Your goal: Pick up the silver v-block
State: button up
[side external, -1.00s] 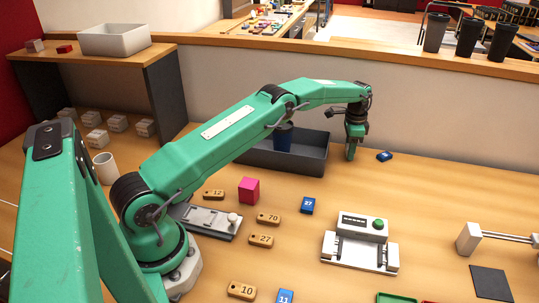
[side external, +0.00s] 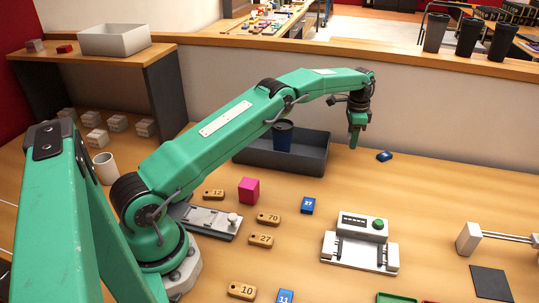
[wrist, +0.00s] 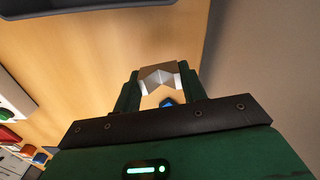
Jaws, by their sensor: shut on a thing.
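The silver v-block (wrist: 158,78) shows in the wrist view between the two green fingers of my gripper (wrist: 159,88), its V-shaped notch facing the camera. The fingers are shut on its sides. In the side view my gripper (side external: 355,140) points down at the back of the table, right of the dark tray, with its tips a little above the wood. The v-block cannot be made out there; the fingers hide it.
The dark grey tray (side external: 258,157) holds a dark blue cup (side external: 283,136) left of my gripper. A white device with a green button (side external: 361,246) stands nearer the front. The back-right table is mostly clear.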

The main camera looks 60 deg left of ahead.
jog(key=s+d+r, duration=0.4)
jog(key=d+r, duration=0.2)
jog(key=d, duration=0.5)
jog(key=shift+r, duration=0.35)
jog(key=shift+s+r, duration=0.15)
